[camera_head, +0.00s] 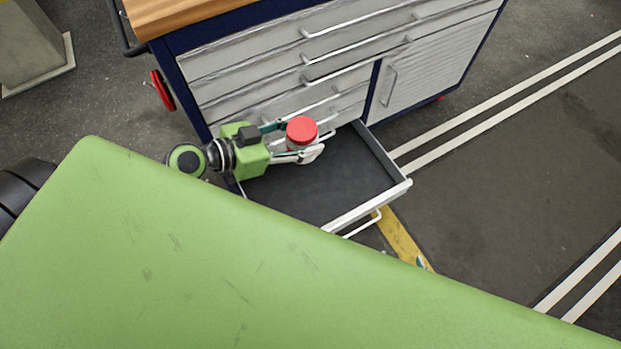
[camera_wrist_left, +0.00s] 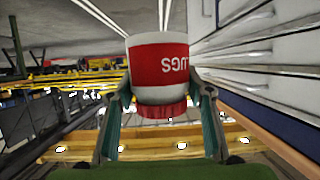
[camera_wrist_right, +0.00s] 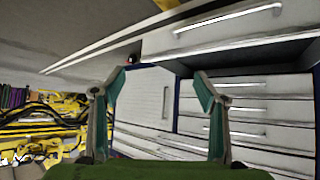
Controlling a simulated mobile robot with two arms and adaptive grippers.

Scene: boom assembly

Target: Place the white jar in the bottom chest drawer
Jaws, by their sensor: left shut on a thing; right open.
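The white jar (camera_wrist_left: 160,53) has a red lid and a red label with letters; in the head view its red lid (camera_head: 301,130) faces up. My left gripper (camera_head: 296,141) is shut on the jar and holds it over the back part of the open bottom drawer (camera_head: 335,190). The drawer has a dark, empty-looking floor and pale walls. In the left wrist view the fingers (camera_wrist_left: 163,105) press on both sides of the jar. My right gripper (camera_wrist_right: 160,95) is open and empty in the right wrist view; it does not show in the head view.
The chest (camera_head: 290,60) has grey drawers, a dark blue frame and a wooden top (camera_head: 185,12). Its upper drawers are shut, with handles sticking out just above the jar. A large green surface (camera_head: 200,260) fills the front. Open floor (camera_head: 510,150) lies right of the drawer.

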